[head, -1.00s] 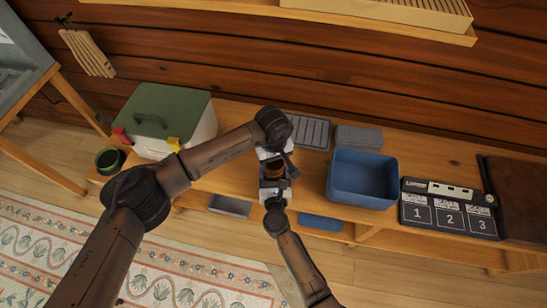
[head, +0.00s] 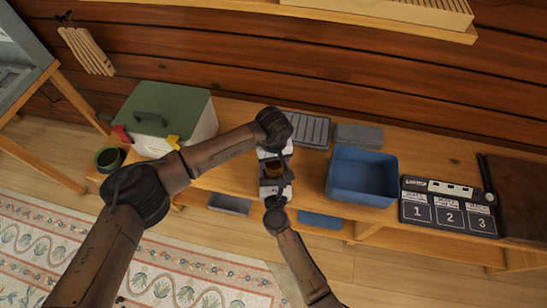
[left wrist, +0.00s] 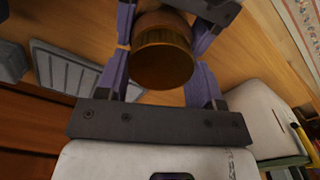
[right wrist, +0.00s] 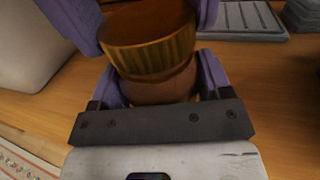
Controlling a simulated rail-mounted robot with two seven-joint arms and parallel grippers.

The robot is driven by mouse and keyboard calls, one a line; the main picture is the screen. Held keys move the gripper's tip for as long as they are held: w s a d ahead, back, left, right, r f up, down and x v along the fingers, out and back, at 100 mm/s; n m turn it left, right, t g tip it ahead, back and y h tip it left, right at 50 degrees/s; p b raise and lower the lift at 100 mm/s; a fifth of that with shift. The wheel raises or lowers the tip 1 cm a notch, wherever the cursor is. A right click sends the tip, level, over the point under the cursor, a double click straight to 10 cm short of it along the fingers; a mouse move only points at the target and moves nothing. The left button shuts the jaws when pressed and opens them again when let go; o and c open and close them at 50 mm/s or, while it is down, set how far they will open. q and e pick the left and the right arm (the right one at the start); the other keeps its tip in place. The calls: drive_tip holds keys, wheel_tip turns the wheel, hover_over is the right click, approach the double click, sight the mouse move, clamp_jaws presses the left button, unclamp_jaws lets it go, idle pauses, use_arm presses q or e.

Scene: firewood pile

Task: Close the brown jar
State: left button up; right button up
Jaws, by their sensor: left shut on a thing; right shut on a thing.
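The brown jar (head: 274,171) is between my two grippers above the bench, mostly hidden in the head view. Its ribbed golden-brown lid (left wrist: 163,56) sits on the body's end, between the fingers of my left gripper (left wrist: 160,75). The smooth brown jar body (right wrist: 160,90) is between the fingers of my right gripper (right wrist: 160,85). Both grippers are shut on it from opposite sides, left from the back (head: 272,153) and right from the front (head: 274,187). The lid also shows in the right wrist view (right wrist: 150,50). I cannot tell how tightly it is seated.
On the wooden bench (head: 440,165), a blue bin (head: 362,190) and a numbered board (head: 448,212) stand right of the grippers. A grey ribbed tray (head: 308,130) and grey block (head: 358,135) lie behind. A green-lidded white cooler (head: 165,105) stands left, near a green mug (head: 109,158).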

use_arm(q)
drive_tip(key=m, duration=0.6)
drive_tip(key=shift+d, duration=0.15)
drive_tip(key=m, duration=0.5)
drive_tip(key=shift+s+d, duration=0.1)
drive_tip(key=o, duration=0.9)
drive_tip(key=shift+r, duration=0.1)
drive_tip(key=shift+r, duration=2.15)
drive_tip(key=shift+c, duration=0.5)
